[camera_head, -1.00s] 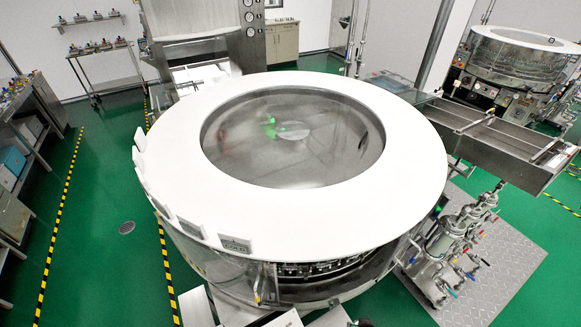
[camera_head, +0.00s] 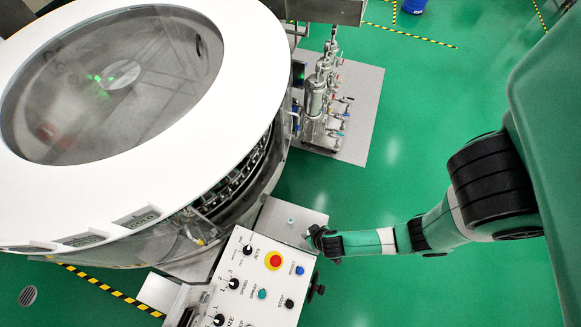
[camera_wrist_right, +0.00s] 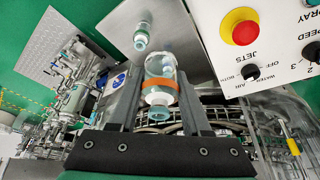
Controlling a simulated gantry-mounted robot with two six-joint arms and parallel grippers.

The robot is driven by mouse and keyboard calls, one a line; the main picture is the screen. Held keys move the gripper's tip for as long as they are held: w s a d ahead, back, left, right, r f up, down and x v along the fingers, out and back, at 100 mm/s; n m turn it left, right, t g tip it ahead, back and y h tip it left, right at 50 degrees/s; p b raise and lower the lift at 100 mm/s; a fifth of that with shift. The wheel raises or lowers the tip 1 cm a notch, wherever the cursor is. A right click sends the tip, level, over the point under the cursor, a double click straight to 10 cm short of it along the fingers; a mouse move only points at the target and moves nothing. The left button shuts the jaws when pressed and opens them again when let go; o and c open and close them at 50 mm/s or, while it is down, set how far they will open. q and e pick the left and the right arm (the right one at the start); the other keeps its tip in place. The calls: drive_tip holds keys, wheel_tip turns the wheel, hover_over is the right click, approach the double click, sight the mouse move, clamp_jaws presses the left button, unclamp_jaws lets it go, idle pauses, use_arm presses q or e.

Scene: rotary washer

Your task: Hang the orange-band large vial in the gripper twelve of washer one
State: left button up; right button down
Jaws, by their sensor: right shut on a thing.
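My right gripper (camera_wrist_right: 160,90) is shut on the orange-band large vial (camera_wrist_right: 160,66), a clear vial with an orange band and a pale blue end toward the camera. In the head view my right gripper (camera_head: 322,243) is small beside the steel plate and its vial cannot be made out. Washer one (camera_head: 262,75) is taken to be the large round machine with the white ring top. A row of its metal grippers (camera_head: 238,182) shows under the rim; no number twelve can be read. My left gripper is not in view.
A steel plate (camera_head: 290,215) beside the washer bears another small vial (camera_wrist_right: 141,38). A control panel (camera_head: 250,285) with knobs and a red stop button stands in front. Pipes and valves (camera_head: 318,100) stand behind on a metal floor plate.

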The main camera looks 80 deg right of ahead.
drive_tip(key=s, duration=0.3)
drive_tip(key=b, duration=0.9)
approach(300, 210)
drive_tip(key=b, duration=0.1)
drive_tip(key=w+d+f+b, duration=0.1)
drive_tip(key=b, duration=0.1)
drive_tip(key=shift+f, duration=0.3)
drive_tip(key=shift+d+f, duration=0.15)
drive_tip(key=shift+f, duration=0.05)
drive_tip(key=shift+w+d+f, duration=0.15)
drive_tip(key=shift+d+f, duration=0.05)
drive_tip(key=shift+f, duration=0.1)
drive_tip(key=shift+f+b, duration=0.75)
drive_tip(key=shift+f, duration=0.7)
drive_tip(key=shift+f, duration=0.1)
